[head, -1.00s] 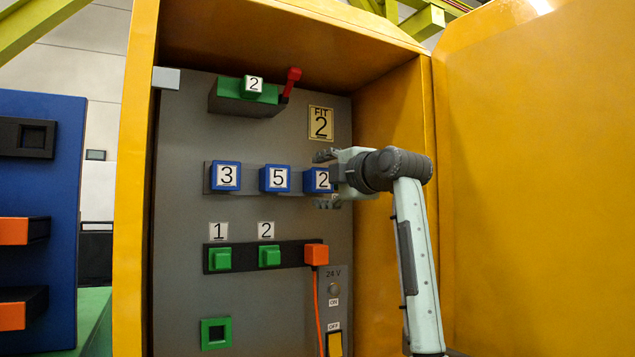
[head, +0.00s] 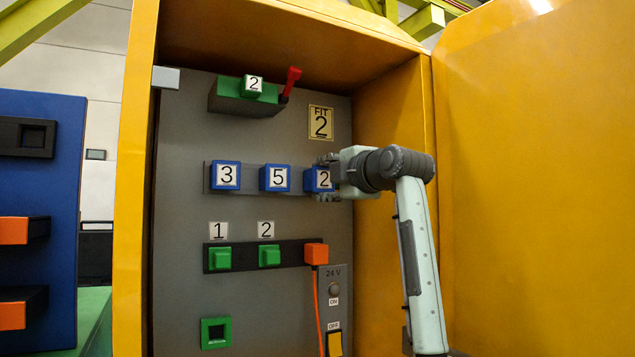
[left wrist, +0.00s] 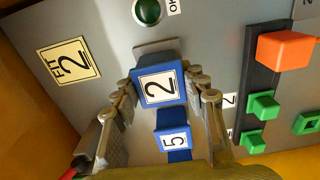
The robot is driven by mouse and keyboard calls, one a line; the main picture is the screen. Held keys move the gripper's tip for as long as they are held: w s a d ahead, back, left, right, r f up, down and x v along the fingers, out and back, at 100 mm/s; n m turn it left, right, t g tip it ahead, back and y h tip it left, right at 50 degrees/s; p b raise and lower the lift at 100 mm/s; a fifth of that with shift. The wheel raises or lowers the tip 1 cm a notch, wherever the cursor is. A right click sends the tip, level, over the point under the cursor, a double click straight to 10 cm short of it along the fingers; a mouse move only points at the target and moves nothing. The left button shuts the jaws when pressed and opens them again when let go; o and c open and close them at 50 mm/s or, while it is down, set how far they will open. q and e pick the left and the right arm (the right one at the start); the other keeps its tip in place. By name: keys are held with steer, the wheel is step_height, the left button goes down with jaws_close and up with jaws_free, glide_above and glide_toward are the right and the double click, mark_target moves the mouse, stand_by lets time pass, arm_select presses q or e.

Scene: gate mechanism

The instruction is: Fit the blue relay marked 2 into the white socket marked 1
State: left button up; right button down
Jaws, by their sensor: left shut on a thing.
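The blue relay marked 2 (head: 318,180) sits at the right end of a grey strip (head: 249,179) in the cabinet. It also shows in the left wrist view (left wrist: 158,86). My left gripper (head: 326,178) is shut on it, with one finger on each side. In the left wrist view the fingers (left wrist: 160,80) flank the relay. White label 1 (head: 218,231) stands above a green block (head: 220,258) on a black strip. No white socket body can be made out; only the label is white. My right gripper is not in view.
Blue relays 3 (head: 226,177) and 5 (head: 275,179) sit left of relay 2. A second green block (head: 269,255) and an orange block (head: 316,254) with a cable share the black strip. A green-framed opening (head: 215,333) is below. The yellow cabinet wall (head: 393,130) is close right.

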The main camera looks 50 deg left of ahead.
mark_target(325, 180)
arm_select(q)
steer(key=shift+d, duration=0.25)
steer(key=shift+v, duration=2.4)
